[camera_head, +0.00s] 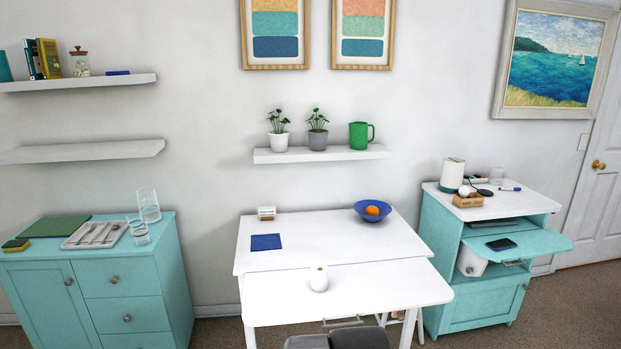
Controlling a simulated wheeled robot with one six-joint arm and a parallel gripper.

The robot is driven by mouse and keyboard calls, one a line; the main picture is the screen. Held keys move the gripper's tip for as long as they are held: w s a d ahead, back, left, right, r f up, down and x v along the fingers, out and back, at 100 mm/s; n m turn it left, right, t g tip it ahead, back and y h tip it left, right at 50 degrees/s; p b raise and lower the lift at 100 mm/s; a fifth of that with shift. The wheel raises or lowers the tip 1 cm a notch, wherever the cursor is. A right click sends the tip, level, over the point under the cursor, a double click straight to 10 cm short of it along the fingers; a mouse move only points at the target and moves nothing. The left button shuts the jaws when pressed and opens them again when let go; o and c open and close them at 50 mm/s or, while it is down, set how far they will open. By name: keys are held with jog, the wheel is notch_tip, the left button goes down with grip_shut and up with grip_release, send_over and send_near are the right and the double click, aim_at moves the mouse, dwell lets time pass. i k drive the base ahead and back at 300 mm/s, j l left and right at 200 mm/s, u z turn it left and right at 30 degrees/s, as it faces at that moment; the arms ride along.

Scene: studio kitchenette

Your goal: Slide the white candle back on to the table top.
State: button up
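The white candle (319,279) is a short pale cylinder with a small dark spot near its top. It stands upright on the white front leaf of the table (390,290), just in front of the seam with the main table top (335,238). The front leaf sits slightly lower or forward of that top; I cannot tell the exact height step. I cannot make out my gripper's fingers.
A blue bowl (373,213) with an orange fruit (372,210), a blue cloth (266,242) and a small white-and-brown block (267,213) are on the main top. The area behind the candle is clear. Teal cabinets (125,290) and (480,300) flank the table.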

aim_at(320, 279)
jog(key=k+u, duration=0.1)
jog(key=k, duration=0.3)
jog(key=i, duration=0.1)
jog(key=k+j+z, duration=0.1)
jog(key=k+j, duration=0.15)
jog(key=k, duration=0.15)
jog(key=k+j+z, duration=0.15)
jog(key=k, duration=0.25)
jog(key=i+j+u, duration=0.1)
jog(key=i, duration=0.9)
jog(key=i+j+u, duration=0.1)
jog(key=i+j, duration=0.15)
jog(key=i, duration=0.7)
